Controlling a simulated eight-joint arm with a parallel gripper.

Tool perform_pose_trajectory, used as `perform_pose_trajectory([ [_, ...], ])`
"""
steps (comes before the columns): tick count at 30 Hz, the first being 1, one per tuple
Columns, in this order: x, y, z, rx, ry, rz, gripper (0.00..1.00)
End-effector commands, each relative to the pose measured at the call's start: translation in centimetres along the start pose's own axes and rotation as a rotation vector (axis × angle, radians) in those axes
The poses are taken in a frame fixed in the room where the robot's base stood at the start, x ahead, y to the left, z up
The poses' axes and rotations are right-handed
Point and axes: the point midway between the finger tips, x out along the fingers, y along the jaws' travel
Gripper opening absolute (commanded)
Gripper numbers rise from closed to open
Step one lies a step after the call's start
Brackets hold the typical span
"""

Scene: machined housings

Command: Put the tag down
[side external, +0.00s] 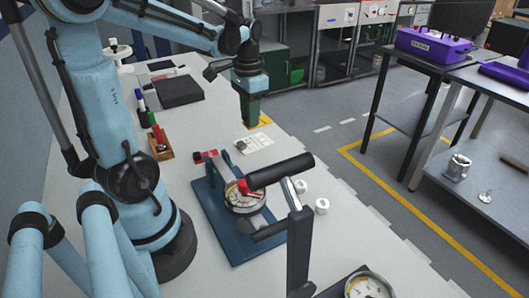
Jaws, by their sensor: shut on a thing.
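My gripper (250,122) points straight down over the far part of the pale bench (310,255), with its dark green fingers close together. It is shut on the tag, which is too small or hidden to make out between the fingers. A flat white tray or card (253,143) with small pieces on it lies on the bench just below the fingertips. I cannot tell whether what I hold touches it.
A blue base plate (217,219) with a round dial (245,200) and red parts stands nearer. A wooden pen holder (160,146), a black case (180,91) and small white cups (322,206) are on the bench.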

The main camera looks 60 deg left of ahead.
Motion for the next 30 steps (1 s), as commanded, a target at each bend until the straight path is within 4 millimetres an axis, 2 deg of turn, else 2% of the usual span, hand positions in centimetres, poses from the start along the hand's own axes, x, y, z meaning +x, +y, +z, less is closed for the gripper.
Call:
perform_pose_trajectory([
  [1,-0.1,1.2,-1.1,0.018,0.000,0.000,0.00],
  [6,-0.2,4.0,-3.2,0.036,0.000,0.000,0.00],
  [9,-0.1,4.8,-3.8,0.039,0.000,0.000,0.00],
  [11,0.1,4.5,-4.0,0.037,0.000,0.000,0.00],
  [14,1.0,3.1,-4.0,0.033,0.000,0.000,0.00],
  [24,5.2,-3.9,-3.8,0.034,0.000,0.000,0.00],
  [30,6.6,-6.2,-3.7,0.037,0.000,0.000,0.00],
])
